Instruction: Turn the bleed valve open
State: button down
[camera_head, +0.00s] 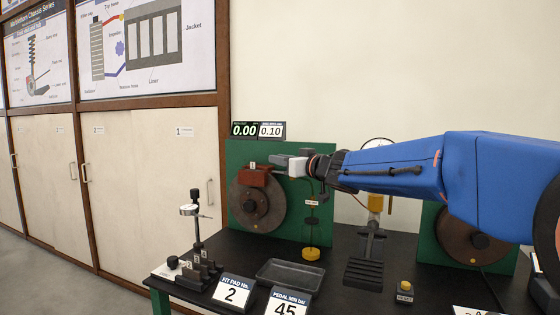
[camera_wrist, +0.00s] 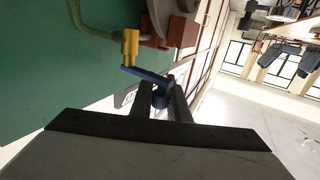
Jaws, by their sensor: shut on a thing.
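The bleed valve shows in the wrist view as a blue lever (camera_wrist: 147,75) with a round blue end, joined to a yellow fitting (camera_wrist: 130,46). The fitting sits beside the red caliper (camera_wrist: 168,32), and a pale green tube runs from it to the left. My gripper (camera_wrist: 162,92) is shut on the blue lever's round end, with one dark finger on each side. In the head view my gripper (camera_head: 274,160) reaches left to the red caliper (camera_head: 254,176) on the brake disc (camera_head: 250,207). It hides the valve there.
A green panel (camera_head: 318,160) stands behind the disc. Displays above it read 0.00 and 0.10. The dark table holds an empty tray (camera_head: 290,275), a pedal (camera_head: 368,255), a gauge stand (camera_head: 196,225), number cards reading 2 and 45, and a yellow button (camera_head: 404,287).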

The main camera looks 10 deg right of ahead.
jog(key=shift+s+d+n+g+y, duration=0.3)
jog(key=shift+s+n+g+y, duration=0.1)
jog(key=shift+n+g+y, duration=1)
jog(key=shift+s+d+n+g+y, duration=0.25)
jog(key=shift+s+n+g+y, duration=0.15)
jog(key=shift+n+g+y, duration=1)
jog(key=shift+s+d+n+g+y, duration=0.35)
jog(key=shift+n+g+y, duration=0.85)
jog(key=shift+g+y, duration=0.4)
jog(key=shift+s, duration=0.1)
jog(key=c, duration=1.7)
grip_release()
jog(key=v, duration=1.7)
jog(key=shift+d, duration=0.25)
